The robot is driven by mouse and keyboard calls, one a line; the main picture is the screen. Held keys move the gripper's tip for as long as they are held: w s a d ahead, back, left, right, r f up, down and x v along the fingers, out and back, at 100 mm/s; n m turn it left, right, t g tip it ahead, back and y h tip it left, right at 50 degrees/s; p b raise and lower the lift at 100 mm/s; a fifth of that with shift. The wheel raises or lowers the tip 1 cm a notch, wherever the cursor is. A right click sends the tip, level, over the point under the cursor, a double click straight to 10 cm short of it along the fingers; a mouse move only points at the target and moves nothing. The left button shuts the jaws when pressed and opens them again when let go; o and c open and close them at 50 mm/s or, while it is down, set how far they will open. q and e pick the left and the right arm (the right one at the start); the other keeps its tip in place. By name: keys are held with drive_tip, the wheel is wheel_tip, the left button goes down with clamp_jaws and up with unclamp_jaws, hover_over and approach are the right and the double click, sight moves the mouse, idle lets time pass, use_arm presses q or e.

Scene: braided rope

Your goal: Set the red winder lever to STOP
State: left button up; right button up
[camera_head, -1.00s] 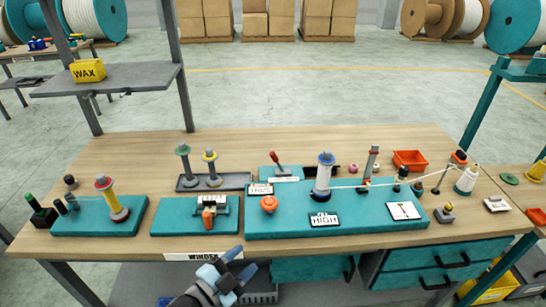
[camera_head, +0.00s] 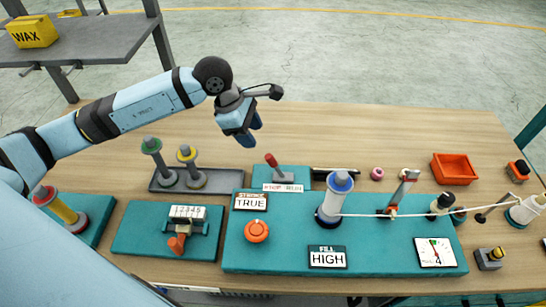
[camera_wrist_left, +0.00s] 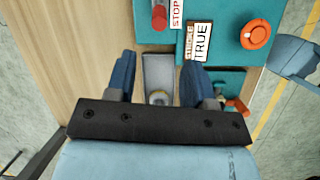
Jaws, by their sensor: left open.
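The red-knobbed winder lever (camera_head: 271,160) stands on a small teal base with a STOP/RUN label (camera_head: 283,187), behind the main teal board. It leans left, toward the STOP end of the label. Its red knob (camera_wrist_left: 158,14) and the word STOP (camera_wrist_left: 177,13) show at the top of the left wrist view. My left gripper (camera_head: 250,137) is above the table, behind and left of the lever, pointing down and apart from it. Its fingers (camera_wrist_left: 160,78) are open, with nothing held between them. My right gripper is not in view.
A grey tray (camera_head: 222,182) with green-topped and yellow-topped spindles stands left of the lever. A TRUE sign (camera_head: 250,201), orange knob (camera_head: 256,231) and blue-topped white bobbin (camera_head: 335,200) are in front. An orange bin (camera_head: 454,168) stands right. The table behind the lever is clear.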

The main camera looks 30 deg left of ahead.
sight(266, 154)
use_arm(q)
drive_tip(key=b+x, duration=0.3)
drive_tip(key=x, duration=0.7)
drive_tip(key=shift+w+d+f, duration=0.1)
drive_tip(key=shift+f, duration=0.15)
drive_tip(key=shift+w+d+f+b, duration=0.2)
drive_tip(key=shift+f+b, duration=0.2)
drive_tip(key=shift+f, duration=0.2)
drive_tip(key=shift+c, duration=0.3)
clamp_jaws()
